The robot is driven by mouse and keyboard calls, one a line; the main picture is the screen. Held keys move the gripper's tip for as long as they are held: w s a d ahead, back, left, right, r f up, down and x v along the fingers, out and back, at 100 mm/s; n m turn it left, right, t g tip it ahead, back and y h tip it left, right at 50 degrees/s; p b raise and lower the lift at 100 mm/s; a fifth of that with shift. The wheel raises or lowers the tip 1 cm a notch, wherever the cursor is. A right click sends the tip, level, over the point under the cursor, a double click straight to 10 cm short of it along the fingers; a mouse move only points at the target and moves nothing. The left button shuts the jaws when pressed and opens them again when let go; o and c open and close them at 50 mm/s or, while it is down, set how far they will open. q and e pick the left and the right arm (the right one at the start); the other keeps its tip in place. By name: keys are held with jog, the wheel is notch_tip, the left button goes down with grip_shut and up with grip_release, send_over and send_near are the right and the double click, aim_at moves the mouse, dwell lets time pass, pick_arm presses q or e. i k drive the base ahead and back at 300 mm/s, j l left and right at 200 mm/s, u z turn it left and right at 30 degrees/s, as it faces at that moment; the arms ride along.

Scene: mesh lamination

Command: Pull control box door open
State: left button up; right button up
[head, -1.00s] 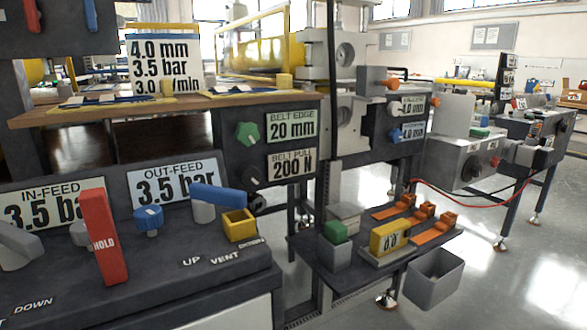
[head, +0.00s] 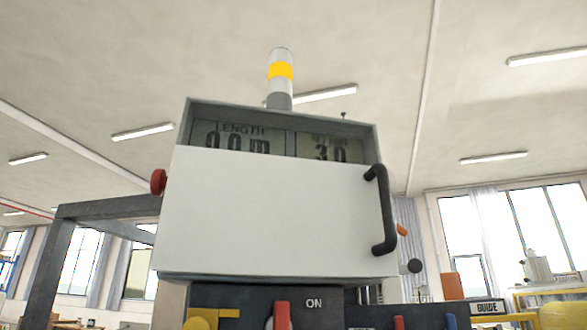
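The control box (head: 170,262) stands in the middle of the head view, seen from below. Its white door (head: 265,215) covers the lower front and looks closed. A black bar handle (head: 386,212) is fixed upright on the door's right side. Above the door, two displays show: a length display (head: 240,138) and a second one reading about 3.0 (head: 325,149). Neither of my grippers is in the head view.
A signal lamp (head: 280,75) with a yellow band stands on top of the box. A red knob (head: 158,182) sticks out at its left side. Below is a dark panel (head: 340,315) with an ON label and red and blue levers. A grey frame (head: 62,250) stands at left.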

aim_at(225, 213)
jog(key=k+j, duration=0.15)
jog(key=j, duration=0.2)
jog(key=k+j, duration=0.35)
jog(key=j, duration=0.3)
jog(key=k+j, duration=0.15)
jog(key=j, duration=0.15)
jog(key=z, duration=0.05)
